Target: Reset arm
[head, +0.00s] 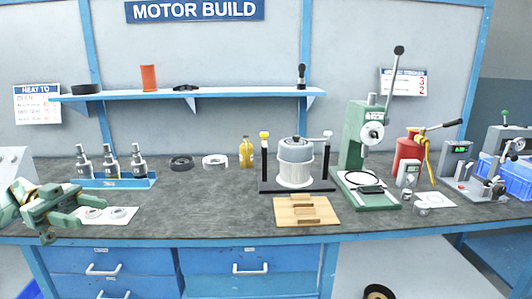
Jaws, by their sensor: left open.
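My left gripper (84,207) is low at the left, over the front left of the bench (200,216). It is open, with its green fingers pointing right beside a white sheet (122,216) that has small rings on it. I see nothing between the fingers. My right gripper is not in view. A green arbor press (352,140) stands right of centre with its long lever (392,75) pointing up. A motor housing (296,165) sits upright in a black fixture just left of the press.
A blue rack (118,183) with several dark tools stands behind my left gripper. A wooden block (306,210) lies at the front centre. A red pump (408,148), meters and a blue bin (512,175) crowd the right. The bench between sheet and wooden block is clear.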

